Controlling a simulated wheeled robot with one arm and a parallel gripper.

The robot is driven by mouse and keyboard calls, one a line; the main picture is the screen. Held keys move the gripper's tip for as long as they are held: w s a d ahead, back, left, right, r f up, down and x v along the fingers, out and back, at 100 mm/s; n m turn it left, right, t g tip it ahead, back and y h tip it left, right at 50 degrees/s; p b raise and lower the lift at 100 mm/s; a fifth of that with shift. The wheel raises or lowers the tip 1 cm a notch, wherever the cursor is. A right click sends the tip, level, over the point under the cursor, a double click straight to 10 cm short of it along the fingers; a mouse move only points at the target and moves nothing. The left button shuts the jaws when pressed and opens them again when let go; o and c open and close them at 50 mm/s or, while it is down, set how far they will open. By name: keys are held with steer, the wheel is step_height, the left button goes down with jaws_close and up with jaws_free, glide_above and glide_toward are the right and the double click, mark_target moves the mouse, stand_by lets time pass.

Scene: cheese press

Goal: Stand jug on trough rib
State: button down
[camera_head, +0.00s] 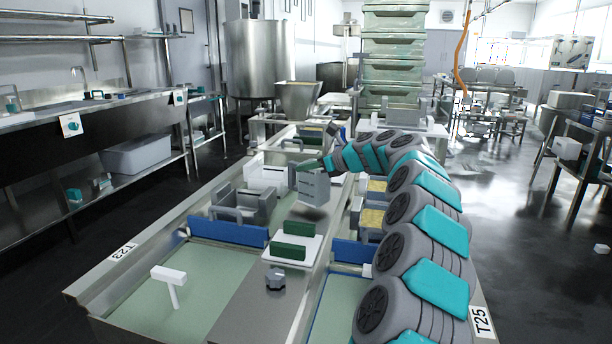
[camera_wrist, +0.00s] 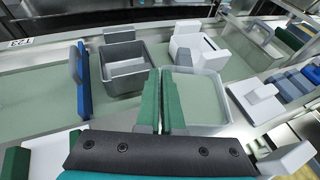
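The jug is a grey, box-shaped open vessel (camera_head: 313,188). It hangs from my gripper (camera_head: 311,164) above the trough area, slightly tilted, with a gap beneath it. In the wrist view the jug's rim (camera_wrist: 226,108) and pale green inside show just right of the two dark green fingers of my gripper (camera_wrist: 161,100). The fingers are close together on the jug's left side; the exact contact is hidden. The trough rib appears to be the flat steel strip (camera_head: 234,312) between the two pale green troughs, left of and nearer the camera than the jug.
A white board (camera_head: 310,242) with green blocks sits on the strip, with a dark knob (camera_head: 275,282) nearer. A grey open box (camera_wrist: 125,68) and a blue plate (camera_head: 228,232) stand left. A white block-like item (camera_wrist: 195,42) lies beyond. The strip's near end is bare.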

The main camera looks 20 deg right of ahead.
steer(key=shift+f, duration=0.95)
steer(key=c, duration=1.1)
jaws_free()
steer(key=shift+f, duration=0.1)
steer(key=shift+o, duration=0.2)
steer(key=v, duration=1.2)
steer(key=shift+d, duration=0.1)
